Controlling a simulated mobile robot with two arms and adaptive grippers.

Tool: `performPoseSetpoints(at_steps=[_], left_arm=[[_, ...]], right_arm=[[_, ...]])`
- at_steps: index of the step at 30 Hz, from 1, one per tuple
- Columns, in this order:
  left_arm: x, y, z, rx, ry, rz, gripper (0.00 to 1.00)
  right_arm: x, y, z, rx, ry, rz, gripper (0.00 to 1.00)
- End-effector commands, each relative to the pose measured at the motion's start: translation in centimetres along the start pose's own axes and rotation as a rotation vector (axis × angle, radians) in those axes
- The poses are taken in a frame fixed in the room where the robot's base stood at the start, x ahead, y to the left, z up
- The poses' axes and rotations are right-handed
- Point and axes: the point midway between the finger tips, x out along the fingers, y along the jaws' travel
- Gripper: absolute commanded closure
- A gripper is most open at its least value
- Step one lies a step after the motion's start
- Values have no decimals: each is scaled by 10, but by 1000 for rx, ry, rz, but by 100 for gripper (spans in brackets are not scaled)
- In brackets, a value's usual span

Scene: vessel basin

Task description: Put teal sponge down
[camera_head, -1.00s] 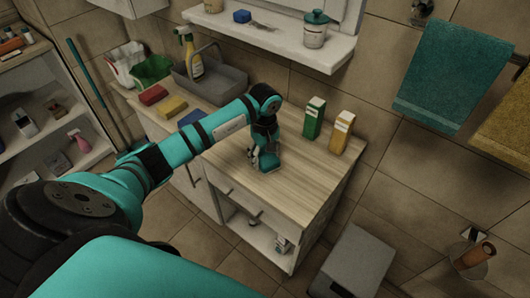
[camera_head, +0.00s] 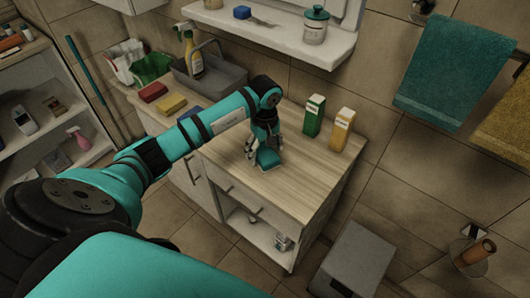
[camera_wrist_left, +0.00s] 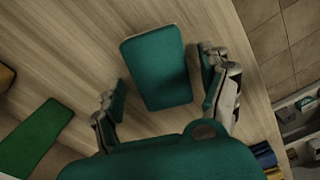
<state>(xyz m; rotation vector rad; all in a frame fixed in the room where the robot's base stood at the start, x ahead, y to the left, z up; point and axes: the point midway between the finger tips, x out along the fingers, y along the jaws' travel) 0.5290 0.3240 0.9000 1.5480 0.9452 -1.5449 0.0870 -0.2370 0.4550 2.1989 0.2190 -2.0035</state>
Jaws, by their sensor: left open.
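The teal sponge (camera_head: 268,158) lies on the wooden top of the white cabinet (camera_head: 300,185), close to its front edge. My left gripper (camera_head: 263,150) is right above and around it, pointing down. In the left wrist view the sponge (camera_wrist_left: 158,70) lies flat on the wood between the two spread fingers of my left gripper (camera_wrist_left: 162,92). Gaps show between the sponge and both fingers, so the gripper is open. My right gripper is not in view.
A green box (camera_head: 314,115) and a yellow box (camera_head: 342,129) stand behind the sponge. Red (camera_head: 153,91) and yellow (camera_head: 172,104) sponges and a grey caddy (camera_head: 208,75) are to the left. The top right of the sponge is clear. A shelf (camera_head: 270,35) hangs above.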

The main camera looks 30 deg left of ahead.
Motion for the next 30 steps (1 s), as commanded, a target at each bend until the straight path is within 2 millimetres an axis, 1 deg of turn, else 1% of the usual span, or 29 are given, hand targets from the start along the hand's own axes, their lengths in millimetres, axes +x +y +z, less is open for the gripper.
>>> performPoseSetpoints(at_steps=[1, 9, 12, 15, 18, 21, 30], left_arm=[[-7, 0, -2, 0, 5, 2, 21], [-66, 0, -2, 1, 5, 3, 21], [-84, 0, -1, 0, 4, 2, 21], [-96, 0, -1, -1, 3, 0, 21], [-104, 0, 0, -1, 1, -2, 21], [-108, -1, 0, 0, 1, -2, 21], [-108, -1, 0, -1, 0, -2, 21]], right_arm=[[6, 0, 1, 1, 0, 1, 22], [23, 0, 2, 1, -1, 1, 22], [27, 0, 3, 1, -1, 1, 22], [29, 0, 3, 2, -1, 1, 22], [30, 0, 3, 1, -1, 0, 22], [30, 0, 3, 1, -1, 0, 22], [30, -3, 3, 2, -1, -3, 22]])
